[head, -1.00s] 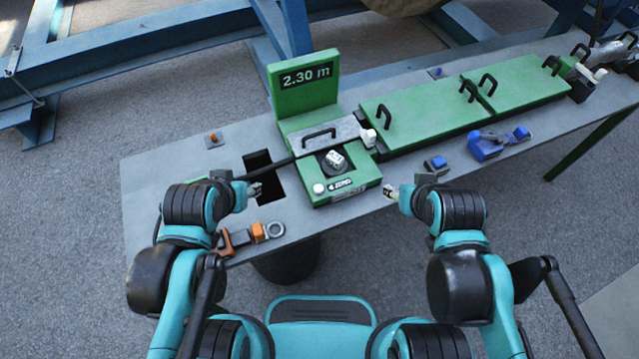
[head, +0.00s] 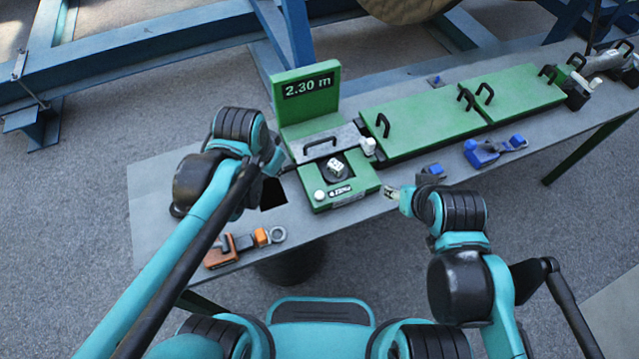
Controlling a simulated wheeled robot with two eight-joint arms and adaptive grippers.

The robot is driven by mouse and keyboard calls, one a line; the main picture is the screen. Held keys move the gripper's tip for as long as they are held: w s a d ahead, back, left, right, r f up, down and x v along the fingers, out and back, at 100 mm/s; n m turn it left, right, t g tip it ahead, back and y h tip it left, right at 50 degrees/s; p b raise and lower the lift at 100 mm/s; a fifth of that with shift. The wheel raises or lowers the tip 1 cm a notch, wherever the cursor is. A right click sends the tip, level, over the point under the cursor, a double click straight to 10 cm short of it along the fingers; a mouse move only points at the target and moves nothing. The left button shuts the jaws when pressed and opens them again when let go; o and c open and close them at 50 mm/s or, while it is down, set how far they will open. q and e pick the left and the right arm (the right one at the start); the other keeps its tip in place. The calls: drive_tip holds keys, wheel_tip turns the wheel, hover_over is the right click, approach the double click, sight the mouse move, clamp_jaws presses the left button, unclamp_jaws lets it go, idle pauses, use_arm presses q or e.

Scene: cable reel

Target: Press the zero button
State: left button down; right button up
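The green measuring unit (head: 360,183) stands on the grey bench, its upright display (head: 307,87) reading 2.30 m. A round white button (head: 319,195) sits at the front left of its top, beside a small label that looks like "ZERO" (head: 341,191). My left gripper (head: 280,160) is at the left side of the unit, up and left of the button and apart from it; its fingers are small and partly hidden by my wrist. My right gripper (head: 388,193) is just right of the unit's front corner, with nothing visible in it; its finger gap is unclear.
An orange tool (head: 222,252) lies at the bench's front left. A dark square opening (head: 272,195) is left of the unit. Green covers with black handles (head: 425,120) run to the right. A blue tool (head: 482,152) lies in front of them.

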sight(320, 194)
use_arm(q)
drive_tip(key=w+d+f+m+g+p, duration=0.3)
drive_tip(key=w+d+m, duration=0.2)
drive_tip(key=d, duration=0.5)
drive_tip(key=shift+m+g+y+p, duration=0.3)
drive_tip(key=shift+m+g+p, duration=0.1)
drive_tip(key=shift+m, duration=0.7)
drive_tip(key=shift+f, duration=0.15)
wheel_tip(320, 194, down, 14)
drive_tip(key=b, duration=0.4)
drive_tip(key=shift+b, duration=0.3)
